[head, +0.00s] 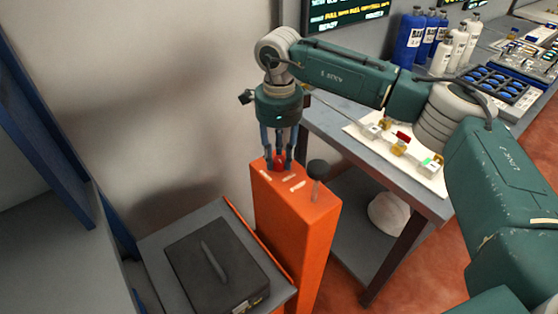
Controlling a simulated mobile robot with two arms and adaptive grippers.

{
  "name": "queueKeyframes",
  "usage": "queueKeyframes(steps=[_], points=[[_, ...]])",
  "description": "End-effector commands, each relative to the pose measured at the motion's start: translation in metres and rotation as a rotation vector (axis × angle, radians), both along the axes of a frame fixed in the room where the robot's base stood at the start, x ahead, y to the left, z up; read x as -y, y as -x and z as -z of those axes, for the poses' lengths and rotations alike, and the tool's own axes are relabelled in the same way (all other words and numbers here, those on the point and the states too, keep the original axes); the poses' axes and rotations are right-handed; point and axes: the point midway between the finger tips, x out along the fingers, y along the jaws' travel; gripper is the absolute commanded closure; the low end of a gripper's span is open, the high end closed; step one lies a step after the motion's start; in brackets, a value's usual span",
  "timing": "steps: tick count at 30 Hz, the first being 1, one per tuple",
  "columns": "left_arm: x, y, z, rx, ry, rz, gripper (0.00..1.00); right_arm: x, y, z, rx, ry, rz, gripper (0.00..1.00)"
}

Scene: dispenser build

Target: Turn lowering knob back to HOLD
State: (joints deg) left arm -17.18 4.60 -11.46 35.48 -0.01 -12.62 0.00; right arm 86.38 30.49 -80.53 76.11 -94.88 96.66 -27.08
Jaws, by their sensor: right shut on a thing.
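The lowering knob (280,162) is a small red knob on top of a tall orange pedestal (298,225). My right gripper (279,160) points straight down and is shut on the knob. Its fingers hide part of the knob, and I cannot tell which way the knob points. Small pale labels lie on the pedestal top around the knob, too small to read. My left gripper is not in view.
A black-topped lever (317,168) stands on the pedestal beside the knob. A dark case (215,268) sits on a grey stand to the left. A workbench (375,150) on the right holds a white board with small parts. Blue and white bottles (408,38) stand behind.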

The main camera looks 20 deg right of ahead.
Motion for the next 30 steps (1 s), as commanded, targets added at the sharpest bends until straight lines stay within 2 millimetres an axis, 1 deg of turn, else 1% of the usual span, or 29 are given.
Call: queueKeyframes(steps=[1,6,12,20,30], points=[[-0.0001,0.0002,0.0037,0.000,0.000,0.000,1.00,-0.0002,-0.0009,0.0007,0.003,-0.001,-0.034,0.99],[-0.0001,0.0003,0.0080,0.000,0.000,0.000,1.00,-0.0002,-0.0008,0.0000,0.002,-0.001,-0.146,0.99],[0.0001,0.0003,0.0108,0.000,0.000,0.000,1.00,-0.0002,-0.0008,-0.0006,0.002,-0.001,-0.233,0.99],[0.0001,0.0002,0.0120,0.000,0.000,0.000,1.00,-0.0003,-0.0008,-0.0012,0.002,-0.001,-0.279,0.99],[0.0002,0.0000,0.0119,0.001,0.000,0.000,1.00,-0.0003,-0.0008,-0.0014,0.003,-0.001,-0.284,0.99]])
